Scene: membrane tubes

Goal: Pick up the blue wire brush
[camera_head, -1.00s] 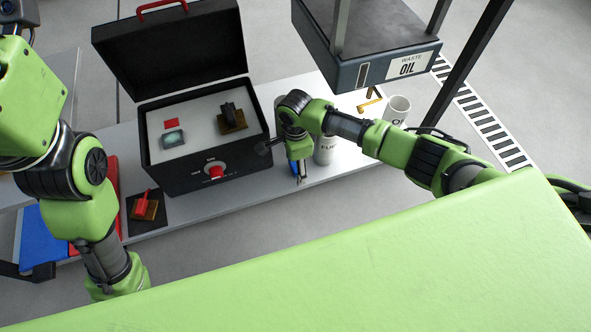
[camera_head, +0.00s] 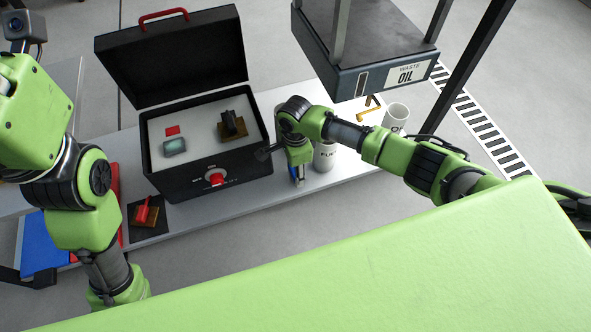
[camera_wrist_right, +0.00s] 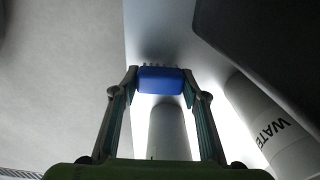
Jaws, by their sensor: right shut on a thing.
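The blue wire brush (camera_wrist_right: 160,80) is held between the two fingertips of my right gripper (camera_wrist_right: 160,84) in the right wrist view. Its blue block faces the camera and a row of short bristles shows along the far edge. In the head view my right gripper (camera_head: 297,172) points down over the table, between the black case and the FUEL can, and mostly hides the brush. I cannot tell whether the brush touches the table. My left arm (camera_head: 80,210) is at the left; its gripper is out of sight.
The open black case (camera_head: 207,165) stands left of my right gripper. The white FUEL can (camera_head: 324,156) is close on its right. An OIL can (camera_head: 396,117) stands farther right, below the waste oil box (camera_head: 375,75). A WATER can (camera_wrist_right: 275,125) shows in the right wrist view.

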